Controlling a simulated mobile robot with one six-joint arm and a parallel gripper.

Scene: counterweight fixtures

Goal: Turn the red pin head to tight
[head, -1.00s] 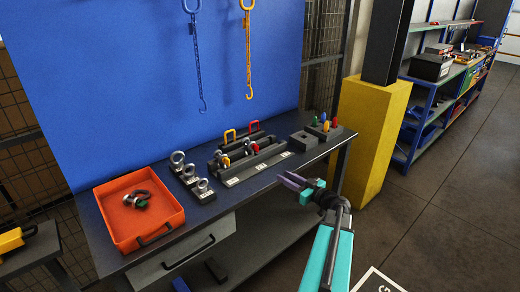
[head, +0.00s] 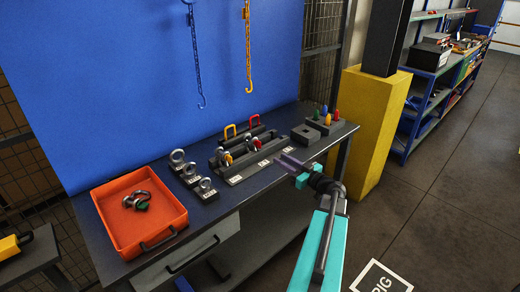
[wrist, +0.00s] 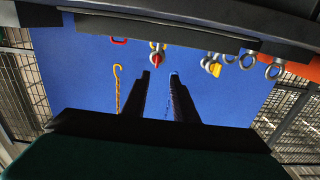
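A red pin head (head: 257,144) sits in the dark fixture rack (head: 265,163) on the bench. It also shows in the wrist view (wrist: 158,59), close above the fingertips in the picture. Its turn angle is too small to tell.
A yellow pin (wrist: 214,69) is near the red one. Ring-topped weights (head: 178,157) and an orange tray (head: 123,237) stand left. A block with coloured pegs (head: 325,122) stands right, near a yellow post (head: 362,125). Chains hang on the blue board (head: 130,90).

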